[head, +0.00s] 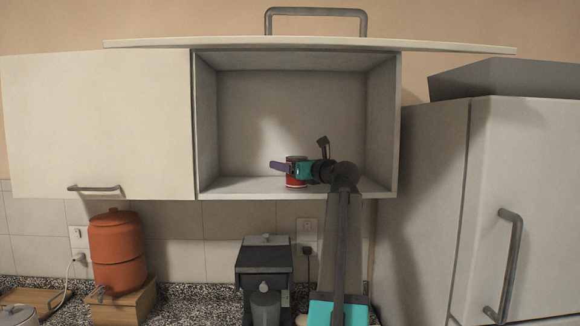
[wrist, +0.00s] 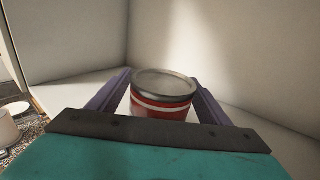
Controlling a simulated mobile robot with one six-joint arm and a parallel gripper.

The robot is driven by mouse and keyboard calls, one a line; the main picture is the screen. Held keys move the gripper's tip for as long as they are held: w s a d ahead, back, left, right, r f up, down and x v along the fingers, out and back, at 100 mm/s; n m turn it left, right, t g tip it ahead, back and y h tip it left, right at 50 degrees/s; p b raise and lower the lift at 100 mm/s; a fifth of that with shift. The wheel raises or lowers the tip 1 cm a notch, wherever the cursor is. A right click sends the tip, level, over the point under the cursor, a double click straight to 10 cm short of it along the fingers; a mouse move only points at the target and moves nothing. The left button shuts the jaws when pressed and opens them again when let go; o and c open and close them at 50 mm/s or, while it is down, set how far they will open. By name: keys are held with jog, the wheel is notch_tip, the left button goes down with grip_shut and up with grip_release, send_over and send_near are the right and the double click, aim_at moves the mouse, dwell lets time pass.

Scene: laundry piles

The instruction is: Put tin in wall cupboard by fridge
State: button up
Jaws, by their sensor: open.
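The tin (head: 295,181) is red with a white band and stands upright on the floor of the open wall cupboard (head: 240,187) by the fridge (head: 420,210). In the wrist view the tin (wrist: 163,97) shows its grey metal lid, between the two purple fingers. My gripper (head: 283,168) reaches into the cupboard from the right and is open around the tin, one finger on each side. In the head view the gripper hides part of the tin. The cupboard's door (head: 310,44) is raised above the opening.
A closed cupboard (head: 95,125) is at the left. An orange dispenser (head: 117,250) on a wooden stand and a dark coffee machine (head: 264,265) stand on the counter below. The cupboard floor is otherwise clear; its side walls and front edge bound the space.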

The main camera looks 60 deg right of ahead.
jog(key=b+v, duration=0.3)
jog(key=v, duration=0.9)
jog(key=shift+b, duration=0.35)
dwell(0.4)
